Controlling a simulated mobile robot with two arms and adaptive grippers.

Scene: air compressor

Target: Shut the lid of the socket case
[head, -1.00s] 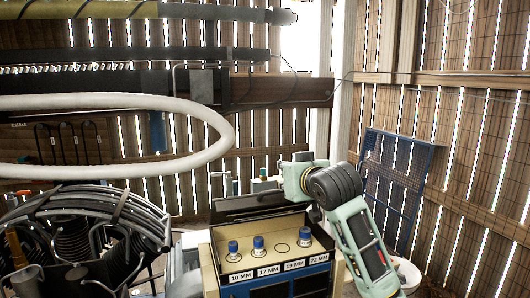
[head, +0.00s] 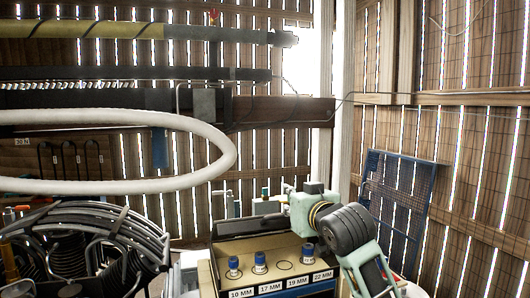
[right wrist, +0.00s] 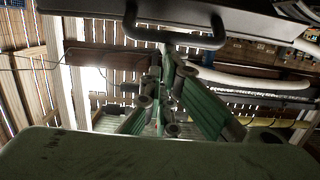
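The socket case (head: 215,275) stands at the bottom middle of the head view, with a tan top tray and size labels. Its dark lid (head: 255,226) is raised at the back edge, so the case is open. Blue-topped sockets (head: 260,262) stand in the tray; the 19 MM spot is empty. My right gripper (head: 270,203) is behind the lid, at its upper edge. In the right wrist view its green fingers (right wrist: 165,65) are close together beneath a dark handle (right wrist: 175,38) on a dark panel; I cannot tell whether they touch it. My left gripper is not in view.
A coil of dark hose (head: 85,235) stands at the left. A large white hose loop (head: 225,160) hangs across the left and middle. A blue mesh rack (head: 395,195) leans on the slatted wall at the right.

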